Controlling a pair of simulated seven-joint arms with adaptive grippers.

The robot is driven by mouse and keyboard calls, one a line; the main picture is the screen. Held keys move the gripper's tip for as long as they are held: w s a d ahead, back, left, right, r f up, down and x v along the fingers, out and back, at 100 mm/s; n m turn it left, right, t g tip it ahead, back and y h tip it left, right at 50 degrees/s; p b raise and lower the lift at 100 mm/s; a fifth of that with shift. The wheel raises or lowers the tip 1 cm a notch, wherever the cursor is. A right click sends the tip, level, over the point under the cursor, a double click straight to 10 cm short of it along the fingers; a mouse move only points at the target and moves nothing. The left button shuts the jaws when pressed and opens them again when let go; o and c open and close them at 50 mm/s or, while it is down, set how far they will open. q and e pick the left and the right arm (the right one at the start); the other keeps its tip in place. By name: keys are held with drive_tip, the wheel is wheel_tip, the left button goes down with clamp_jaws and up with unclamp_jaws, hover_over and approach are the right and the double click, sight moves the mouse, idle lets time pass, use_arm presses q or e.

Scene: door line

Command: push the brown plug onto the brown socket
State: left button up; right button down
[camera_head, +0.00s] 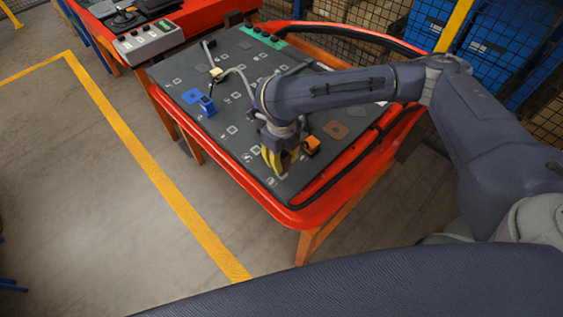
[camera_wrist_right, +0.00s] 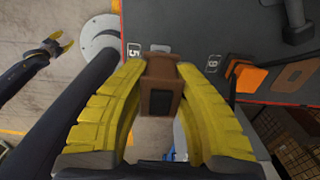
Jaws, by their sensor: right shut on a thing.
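The brown plug (camera_wrist_right: 162,84) is a small block held between the yellow fingers of my right gripper (camera_wrist_right: 158,72) in the wrist view. In the head view my right gripper (camera_head: 280,160) points down over the front part of the dark board (camera_head: 225,130), and its fingers hide the plug. I cannot make out the brown socket for certain; a flat orange-brown square (camera_head: 335,130) lies on the board to the right of the gripper. It also shows in the wrist view (camera_wrist_right: 293,76). My left gripper (camera_wrist_right: 60,41) shows small at the wrist view's upper left, fingers apart, empty.
An orange connector (camera_head: 312,146) stands close to the right of my right gripper. A blue connector (camera_head: 207,105) and a white one (camera_head: 216,74) with a grey cable are farther left. The red table rim (camera_head: 285,215) bounds the board. Floor is clear at left.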

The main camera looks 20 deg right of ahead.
sight(281, 153)
drive_tip(key=shift+r, duration=1.6)
